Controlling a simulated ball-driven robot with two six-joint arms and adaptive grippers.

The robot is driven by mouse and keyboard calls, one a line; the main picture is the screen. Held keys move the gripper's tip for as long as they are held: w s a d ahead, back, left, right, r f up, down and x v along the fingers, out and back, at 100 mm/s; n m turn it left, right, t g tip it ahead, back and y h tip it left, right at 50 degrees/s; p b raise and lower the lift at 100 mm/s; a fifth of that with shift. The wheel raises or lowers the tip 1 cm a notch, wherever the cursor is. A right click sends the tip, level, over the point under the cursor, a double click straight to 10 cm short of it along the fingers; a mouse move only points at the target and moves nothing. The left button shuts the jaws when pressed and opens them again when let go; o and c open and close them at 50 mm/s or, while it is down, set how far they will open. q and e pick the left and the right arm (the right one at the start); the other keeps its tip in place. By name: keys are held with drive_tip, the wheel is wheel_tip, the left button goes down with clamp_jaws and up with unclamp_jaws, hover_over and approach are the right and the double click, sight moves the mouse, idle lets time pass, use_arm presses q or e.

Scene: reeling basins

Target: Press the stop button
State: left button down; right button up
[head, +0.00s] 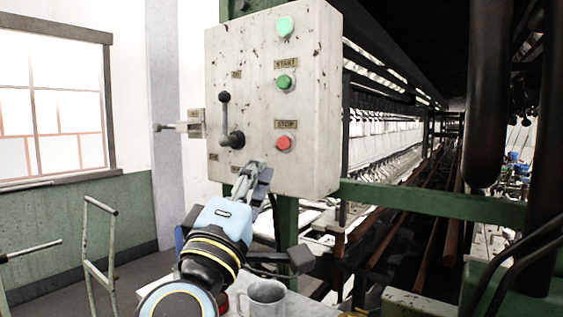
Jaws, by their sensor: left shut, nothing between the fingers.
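The red stop button (284,143) sits under a "STOP" label on the lower right of the front of a scuffed white control box (225,70). A green start button (284,82) is above it, and a lit green lamp (285,27) is near the top. My left gripper (262,167) is shut and empty. In the picture its tips are below and left of the stop button, by the lower part of the box. I cannot tell whether they touch the box. The stop button is unobstructed. My right gripper is not in view.
A black lever (225,118) stands on the left of the box front. A grey mug (266,299) is on a surface below. A green beam (430,203) and long machinery fill the right side. A metal frame (99,245) stands at left.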

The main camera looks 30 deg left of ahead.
sight(284, 143)
use_arm(q)
drive_tip(key=a+r+n+y, duration=0.1)
drive_tip(key=n+y, duration=0.1)
drive_tip(key=s+a+r+n+g+y, duration=0.1)
drive_tip(key=n+y, duration=0.1)
drive_tip(key=a+r+n+y, duration=0.1)
drive_tip(key=a+n+y, duration=0.1)
drive_tip(key=n, duration=0.1)
drive_tip(key=shift+s+a+g, duration=0.1)
drive_tip(key=shift+s+g, duration=0.25)
drive_tip(key=shift+g, duration=0.05)
drive_tip(key=shift+w+d, duration=0.2)
drive_tip(key=shift+w, duration=2.05)
drive_tip(key=shift+w+d, duration=0.2)
drive_tip(key=shift+w, duration=2)
